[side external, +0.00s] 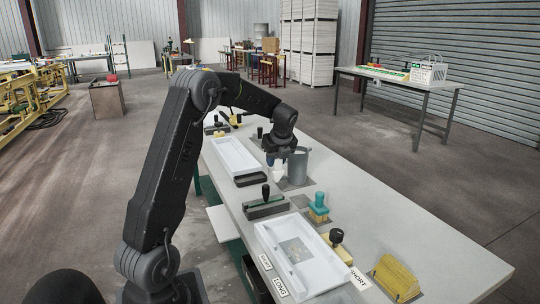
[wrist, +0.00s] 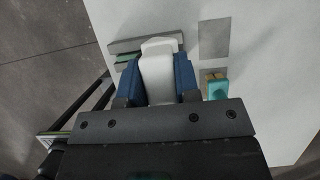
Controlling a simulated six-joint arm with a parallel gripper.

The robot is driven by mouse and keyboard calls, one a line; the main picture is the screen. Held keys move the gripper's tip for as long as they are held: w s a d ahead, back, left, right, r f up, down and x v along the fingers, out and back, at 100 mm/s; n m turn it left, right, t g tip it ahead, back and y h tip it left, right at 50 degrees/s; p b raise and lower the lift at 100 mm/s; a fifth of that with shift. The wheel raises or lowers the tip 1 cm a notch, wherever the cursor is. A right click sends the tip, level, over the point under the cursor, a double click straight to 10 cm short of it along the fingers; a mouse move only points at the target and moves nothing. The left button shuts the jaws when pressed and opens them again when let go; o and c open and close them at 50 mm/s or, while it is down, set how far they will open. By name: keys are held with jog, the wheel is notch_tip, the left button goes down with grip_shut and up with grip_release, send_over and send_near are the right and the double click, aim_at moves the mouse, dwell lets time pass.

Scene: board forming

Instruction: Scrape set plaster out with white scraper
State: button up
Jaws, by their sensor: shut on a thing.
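My gripper (side external: 277,158) is over the middle of the workbench, beside a grey cylindrical pot (side external: 297,167). In the wrist view, its blue fingers (wrist: 160,78) are shut on the white scraper (wrist: 159,56), which sticks out past the fingertips. The scraper (side external: 278,173) shows as a small pale shape below my gripper in the side view, pointing down; whether it touches the pot or bench is unclear. A white tray (side external: 322,285) at the near end has a greyish patch on its floor. Another white tray (side external: 228,139) lies farther back. I cannot tell where set plaster is.
A black-knobbed block (side external: 265,206), a teal-handled stamp (side external: 318,207) and a cream block with a black knob (side external: 337,243) stand between pot and near tray. Yellow pieces (side external: 397,276) sit front right. The bench's right side is clear.

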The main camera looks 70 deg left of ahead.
jog(key=s+d+f, duration=0.1)
jog(key=s+d, duration=0.2)
jog(key=d, duration=0.7)
jog(key=s+d+f, duration=0.1)
jog(key=s+d, duration=0.1)
jog(key=d, duration=0.7)
jog(key=shift+d+f, duration=0.15)
jog(key=shift+f, duration=2.6)
notch_tip(320, 180, down, 2)
jog(key=shift+f, duration=0.15)
jog(key=shift+d, duration=0.8)
jog(key=shift+c, duration=0.6)
jog(key=shift+d, duration=3.4)
jog(key=shift+a, duration=4.35)
jog(key=shift+w+d, duration=0.4)
jog(key=shift+d, duration=3.95)
jog(key=shift+a, duration=4.35)
notch_tip(320, 180, up, 8)
jog(key=shift+r, duration=0.2)
jog(key=shift+d, duration=0.1)
